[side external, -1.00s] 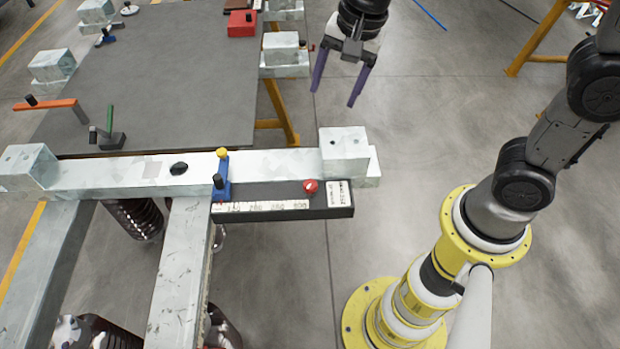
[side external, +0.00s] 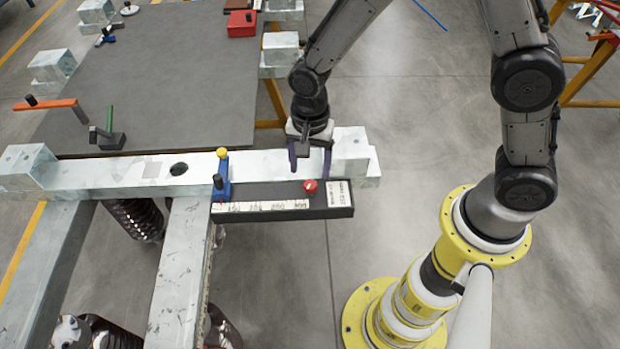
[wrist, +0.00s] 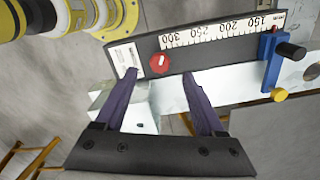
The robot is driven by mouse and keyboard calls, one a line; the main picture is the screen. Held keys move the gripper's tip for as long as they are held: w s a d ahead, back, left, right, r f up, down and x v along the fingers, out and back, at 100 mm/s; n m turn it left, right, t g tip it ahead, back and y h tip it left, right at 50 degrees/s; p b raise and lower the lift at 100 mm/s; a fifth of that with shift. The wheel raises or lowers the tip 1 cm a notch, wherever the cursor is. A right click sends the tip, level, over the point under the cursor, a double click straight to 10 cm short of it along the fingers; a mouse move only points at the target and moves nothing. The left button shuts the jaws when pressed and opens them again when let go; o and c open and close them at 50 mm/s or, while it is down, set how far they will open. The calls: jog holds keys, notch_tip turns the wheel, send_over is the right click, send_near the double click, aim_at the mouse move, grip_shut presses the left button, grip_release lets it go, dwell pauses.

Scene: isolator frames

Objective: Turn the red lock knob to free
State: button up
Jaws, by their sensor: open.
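The red lock knob (side external: 310,186) sits near the right end of a dark scale bar (side external: 270,196), beside a white label. It also shows in the wrist view as a red, many-sided knob (wrist: 159,63) with a small white mark. My gripper (side external: 310,165) is over the pale beam, just behind the knob in the side view. In the wrist view my gripper (wrist: 157,73) is open, its two purple fingers pointing toward the bar with the knob between and just beyond their tips. Nothing is held. Whether a fingertip touches the bar cannot be told.
A blue slider (side external: 222,180) with a yellow knob and a black knob stands at the left of the scale. A pale block (side external: 350,150) sits on the beam right beside my gripper. An orange lever (side external: 50,104) and a green lever (side external: 110,122) are at the far left.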

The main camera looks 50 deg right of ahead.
aim_at(310, 185)
jog(key=shift+f, duration=2.55)
grip_shut()
